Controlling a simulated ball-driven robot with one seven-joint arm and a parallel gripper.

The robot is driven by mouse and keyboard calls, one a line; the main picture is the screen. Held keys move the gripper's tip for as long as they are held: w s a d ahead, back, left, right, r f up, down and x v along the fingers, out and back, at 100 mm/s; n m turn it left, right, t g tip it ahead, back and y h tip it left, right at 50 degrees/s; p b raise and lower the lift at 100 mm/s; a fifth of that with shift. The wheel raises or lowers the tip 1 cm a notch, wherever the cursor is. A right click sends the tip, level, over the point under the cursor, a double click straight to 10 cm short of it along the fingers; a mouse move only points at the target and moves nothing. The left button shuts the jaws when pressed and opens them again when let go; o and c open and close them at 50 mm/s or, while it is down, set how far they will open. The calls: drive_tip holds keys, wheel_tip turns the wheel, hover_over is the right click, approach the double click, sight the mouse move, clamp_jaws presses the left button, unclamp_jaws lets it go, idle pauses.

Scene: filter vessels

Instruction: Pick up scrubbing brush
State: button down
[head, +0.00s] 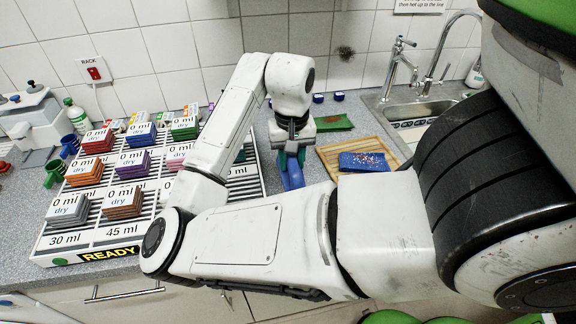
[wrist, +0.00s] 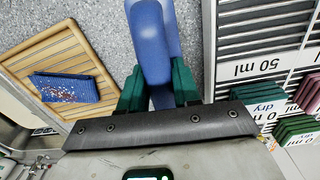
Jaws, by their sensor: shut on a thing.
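The blue scrubbing brush (wrist: 150,45) is between my gripper's green fingers in the wrist view. A long, smooth, rounded blue part shows, with a paler blue part beside it; I cannot make out bristles. In the head view the brush (head: 292,176) hangs below the fingers, over the counter between the rack and the wooden board. My gripper (head: 291,150) points down and is shut on the brush. My forearm hides the lower end of the brush in the head view.
A wooden slatted board (head: 330,158) holds a speckled blue pad (head: 364,162), right of the brush. A green cloth (head: 332,123) lies behind it. The sink (head: 398,104) is at the right. A white rack (head: 85,243) with several labelled coloured stacks fills the left.

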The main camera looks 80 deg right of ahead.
drive_tip(key=s+r, duration=0.1)
drive_tip(key=a+r, duration=0.1)
drive_tip(key=r, duration=0.1)
drive_tip(key=s+a+r+p, duration=0.1)
drive_tip(key=shift+s+r, duration=0.15)
drive_tip(key=shift+s, duration=0.15)
drive_tip(key=s+a+r, duration=0.4)
drive_tip(key=s+a, duration=0.1)
drive_tip(key=s, duration=0.3)
drive_tip(key=shift+a+r, duration=0.15)
drive_tip(key=shift+a, duration=0.1)
drive_tip(key=shift+w, duration=0.1)
